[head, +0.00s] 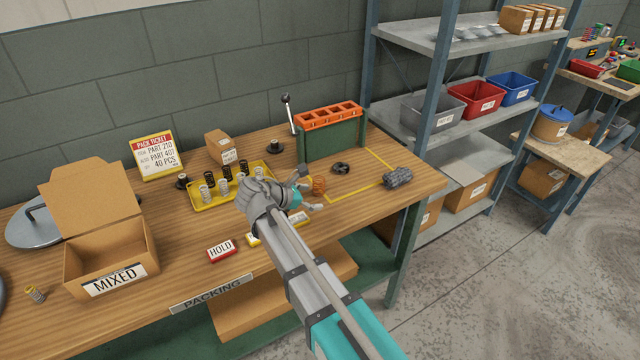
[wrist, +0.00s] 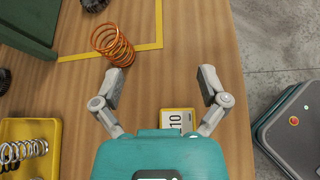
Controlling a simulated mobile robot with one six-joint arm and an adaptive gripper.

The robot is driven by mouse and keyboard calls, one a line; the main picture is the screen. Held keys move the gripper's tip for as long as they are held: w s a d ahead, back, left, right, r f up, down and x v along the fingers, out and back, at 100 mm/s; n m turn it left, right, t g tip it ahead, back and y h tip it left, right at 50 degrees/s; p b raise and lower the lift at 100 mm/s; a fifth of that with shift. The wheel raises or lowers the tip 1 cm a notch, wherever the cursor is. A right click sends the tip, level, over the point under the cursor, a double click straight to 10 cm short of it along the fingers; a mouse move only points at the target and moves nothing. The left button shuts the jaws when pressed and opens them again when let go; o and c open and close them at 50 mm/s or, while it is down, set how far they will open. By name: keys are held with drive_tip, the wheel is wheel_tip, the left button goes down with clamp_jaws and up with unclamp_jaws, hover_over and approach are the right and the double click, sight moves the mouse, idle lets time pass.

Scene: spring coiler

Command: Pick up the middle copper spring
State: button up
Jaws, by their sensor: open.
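One copper spring (head: 319,186) stands on the wooden bench, just beyond my gripper (head: 308,192) in the head view. In the wrist view the copper spring (wrist: 112,42) is at the upper left, ahead of the left fingertip and outside the gap between the fingers. My gripper (wrist: 162,84) is open and empty above bare wood. I cannot tell whether the left fingertip touches the spring. No other copper spring shows clearly, so I cannot tell which one is the middle one.
A yellow tray (head: 205,204) holds several black and silver springs. A green fixture with an orange top (head: 331,116), a black ring (head: 341,168) and a dark grey bundle (head: 398,177) stand near a yellow-taped area. A red HOLD sign (head: 221,251) and MIXED box (head: 112,262) are left.

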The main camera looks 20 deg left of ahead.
sight(315, 186)
drive_tip(key=a+n, duration=0.1)
drive_tip(key=a, duration=0.1)
drive_tip(key=s+a+r+n+t, duration=0.1)
drive_tip(key=a, duration=0.1)
drive_tip(key=s+a+r+n, duration=0.1)
drive_tip(key=a, duration=0.1)
drive_tip(key=shift+s+a+r+t, duration=0.1)
drive_tip(key=shift+s+a+t, duration=0.1)
drive_tip(key=shift+a+t, duration=0.2)
drive_tip(key=shift+y, duration=0.3)
drive_tip(key=b+x, duration=0.3)
drive_tip(key=x, duration=0.4)
drive_tip(key=shift+w+d+f, duration=0.15)
drive_tip(key=shift+f, duration=0.1)
drive_tip(key=shift+w+d+f, duration=0.1)
drive_tip(key=shift+w+d, duration=0.2)
drive_tip(key=shift+w, duration=0.15)
